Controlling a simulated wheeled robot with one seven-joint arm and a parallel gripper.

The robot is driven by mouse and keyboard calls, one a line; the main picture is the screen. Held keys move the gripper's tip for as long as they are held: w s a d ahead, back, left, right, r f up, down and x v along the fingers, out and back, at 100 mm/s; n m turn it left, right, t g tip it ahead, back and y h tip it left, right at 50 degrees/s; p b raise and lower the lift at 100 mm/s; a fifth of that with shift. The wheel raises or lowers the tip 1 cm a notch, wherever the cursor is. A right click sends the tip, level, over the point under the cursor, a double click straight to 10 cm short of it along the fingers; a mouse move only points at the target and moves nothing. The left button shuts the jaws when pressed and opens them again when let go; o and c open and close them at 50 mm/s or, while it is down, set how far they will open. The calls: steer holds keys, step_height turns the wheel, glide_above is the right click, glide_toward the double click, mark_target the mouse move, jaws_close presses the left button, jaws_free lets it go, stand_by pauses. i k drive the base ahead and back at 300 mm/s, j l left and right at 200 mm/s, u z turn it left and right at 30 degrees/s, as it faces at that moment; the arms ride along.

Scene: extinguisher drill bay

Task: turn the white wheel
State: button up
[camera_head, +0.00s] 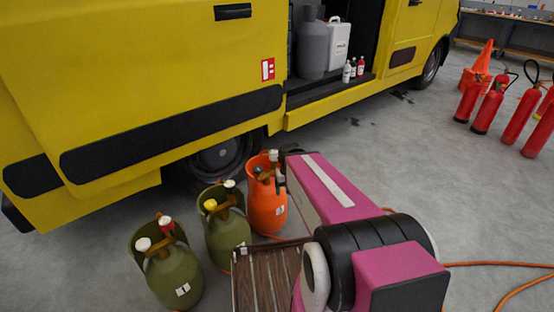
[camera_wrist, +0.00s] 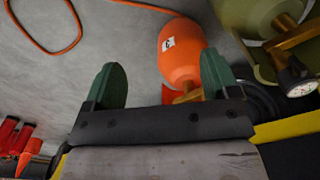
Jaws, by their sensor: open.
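Three gas cylinders stand on the floor beside the van: a green one at the left (camera_head: 172,277), another green one (camera_head: 226,237) and an orange one (camera_head: 268,208). The left green cylinder has a white round part (camera_head: 142,244) and a red one on top; the white part looks like a wheel. The middle one has a yellow knob (camera_head: 210,204) and a pale round part. My gripper (camera_wrist: 163,80) is open with empty green fingers. The orange cylinder (camera_wrist: 181,52) shows beyond and between them. A green cylinder with a round gauge (camera_wrist: 297,79) is at right. My arm hides the gripper in the head view.
The yellow van (camera_head: 130,90) stands close behind the cylinders, its side door open on containers and small bottles. Red extinguishers (camera_head: 488,108) and an orange cone (camera_head: 484,58) stand at the right. An orange hose (camera_head: 515,290) lies on the floor. The grey floor between is mostly clear.

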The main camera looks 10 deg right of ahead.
mark_target(143, 244)
steer(key=j+u, duration=0.1)
steer(key=u, duration=0.3)
steer(key=k+j+u, duration=0.1)
steer(key=u, duration=0.3)
steer(key=j+u, duration=0.1)
steer(key=u, duration=0.3)
steer(key=k+j+u, duration=0.1)
steer(key=u, duration=0.3)
